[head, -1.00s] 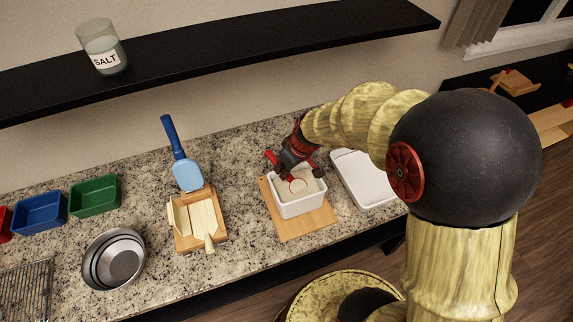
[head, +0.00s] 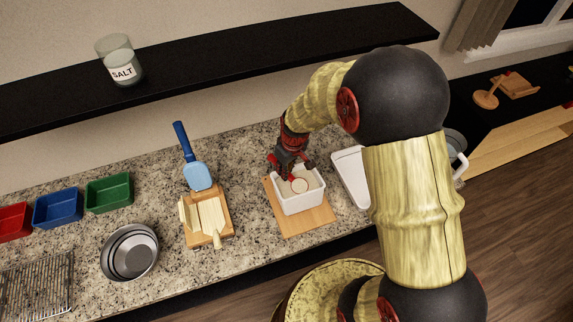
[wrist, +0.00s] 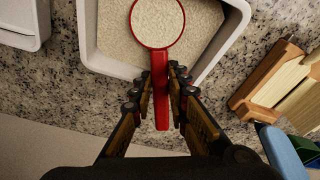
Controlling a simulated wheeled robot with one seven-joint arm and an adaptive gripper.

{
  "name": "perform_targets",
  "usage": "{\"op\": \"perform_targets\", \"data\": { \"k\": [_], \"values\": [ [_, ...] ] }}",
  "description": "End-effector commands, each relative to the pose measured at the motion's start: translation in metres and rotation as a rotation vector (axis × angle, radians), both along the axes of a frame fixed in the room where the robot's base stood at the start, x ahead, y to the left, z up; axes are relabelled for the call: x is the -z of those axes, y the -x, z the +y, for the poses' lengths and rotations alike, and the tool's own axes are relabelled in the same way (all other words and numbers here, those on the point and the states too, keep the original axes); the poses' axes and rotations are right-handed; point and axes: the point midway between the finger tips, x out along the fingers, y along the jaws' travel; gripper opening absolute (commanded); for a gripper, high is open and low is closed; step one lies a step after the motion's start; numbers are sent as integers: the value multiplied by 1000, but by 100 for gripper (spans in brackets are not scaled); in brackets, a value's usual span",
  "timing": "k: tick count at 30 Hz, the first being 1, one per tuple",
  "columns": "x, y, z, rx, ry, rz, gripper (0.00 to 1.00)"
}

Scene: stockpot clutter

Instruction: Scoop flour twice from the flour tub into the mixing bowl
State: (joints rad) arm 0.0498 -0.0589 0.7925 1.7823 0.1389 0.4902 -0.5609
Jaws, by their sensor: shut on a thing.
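The flour tub (head: 302,204) is a white rectangular container on a wooden board, holding pale flour (wrist: 112,30). My gripper (head: 290,172) is over the tub's back edge, pointing down into it. In the wrist view my gripper (wrist: 166,85) is shut on the handle of a red scoop (wrist: 160,78). The scoop's round bowl looks full of flour and lies over the flour in the tub. I cannot tell whether it touches the flour below. The mixing bowl (head: 120,255), a shiny metal bowl, stands on the counter at the left front.
A wooden tray (head: 226,228) with wooden pieces and a blue spatula-like tool (head: 198,176) lie between bowl and tub. Red, blue and green bins (head: 108,192) and a wire rack (head: 35,285) are at left. A white tray (head: 350,180) stands right of the tub. A shelf (head: 250,65) hangs above.

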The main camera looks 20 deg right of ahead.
Motion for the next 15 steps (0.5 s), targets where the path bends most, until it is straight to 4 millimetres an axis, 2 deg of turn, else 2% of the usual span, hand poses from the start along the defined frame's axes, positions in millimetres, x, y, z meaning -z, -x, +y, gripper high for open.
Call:
{"op": "perform_targets", "data": {
  "k": [1,15],
  "values": [
    [5,11,1,-1,-2,28,0],
    [-41,4,0,-1,-1,9,0]
  ]
}}
